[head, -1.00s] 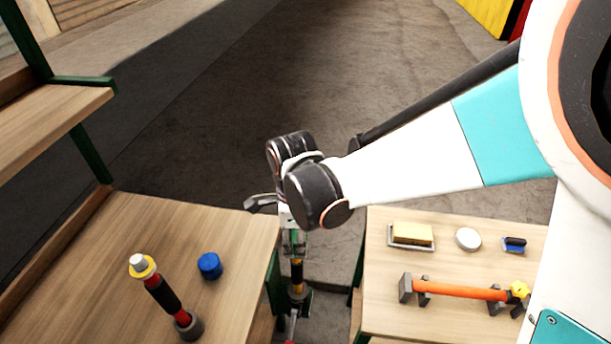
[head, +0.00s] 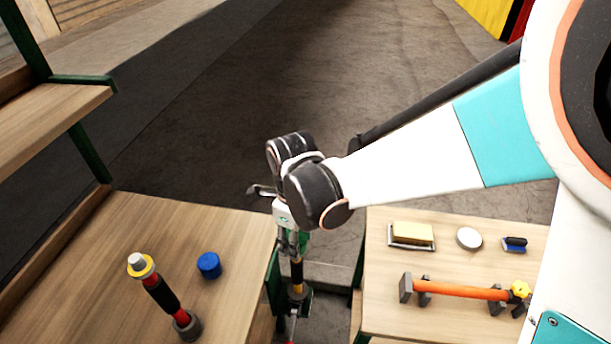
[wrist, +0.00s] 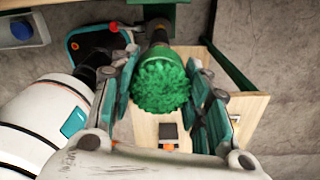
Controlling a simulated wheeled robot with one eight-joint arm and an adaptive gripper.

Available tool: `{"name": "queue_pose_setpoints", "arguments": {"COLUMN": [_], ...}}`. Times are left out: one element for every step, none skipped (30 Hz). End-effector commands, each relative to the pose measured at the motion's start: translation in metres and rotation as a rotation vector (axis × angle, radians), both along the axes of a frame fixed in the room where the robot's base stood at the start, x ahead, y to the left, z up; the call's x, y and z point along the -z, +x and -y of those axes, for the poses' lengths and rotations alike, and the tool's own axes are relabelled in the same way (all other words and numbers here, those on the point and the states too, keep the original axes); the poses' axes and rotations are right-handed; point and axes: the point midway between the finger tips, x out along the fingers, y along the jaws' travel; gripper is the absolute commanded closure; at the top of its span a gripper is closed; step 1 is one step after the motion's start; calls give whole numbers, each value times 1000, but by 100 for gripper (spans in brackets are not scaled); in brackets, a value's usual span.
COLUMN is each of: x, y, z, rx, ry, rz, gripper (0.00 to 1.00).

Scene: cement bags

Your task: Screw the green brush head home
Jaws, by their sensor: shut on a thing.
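The green brush head (wrist: 160,82) shows in the wrist view between the two fingers of my gripper (wrist: 165,90), its bristles toward the camera. My gripper is shut on it, with one finger on each side. A dark shaft end (wrist: 157,28) shows just beyond the brush head. In the head view my gripper (head: 291,243) points down in the gap between the two tables, above an upright black and yellow shaft (head: 297,272). The joint between brush head and shaft is too hidden to tell how tightly they meet.
The right table (head: 385,300) holds a yellow sponge (head: 412,233), a white disc (head: 469,238), a blue brush (head: 514,244) and an orange bar (head: 455,291) on stands.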

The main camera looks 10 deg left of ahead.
Motion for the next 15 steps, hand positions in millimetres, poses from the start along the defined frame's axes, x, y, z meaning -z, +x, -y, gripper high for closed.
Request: {"name": "queue_pose_setpoints", "arguments": {"x": [0, 0, 0, 0, 0, 0, 1, 1, 1, 1, 1, 1, 1, 1, 1], "y": [0, 0, 0, 0, 0, 0, 0, 0, 0, 0, 0, 0, 0, 0, 0], "z": [0, 0, 0, 0, 0, 0, 0, 0, 0, 0, 0, 0, 0, 0, 0], "rx": [74, 125, 190, 236, 278, 322, 348, 366, 381, 385, 385, 384, 384, 383, 383], "ry": [0, 0, 0, 0, 0, 0, 0, 0, 0, 0, 0, 0, 0, 0, 0], "rz": [0, 0, 0, 0, 0, 0, 0, 0, 0, 0, 0, 0, 0, 0, 0], "gripper": [82, 82, 82, 82, 82, 82, 82, 82, 82, 82, 82, 82, 82, 82, 55]}}
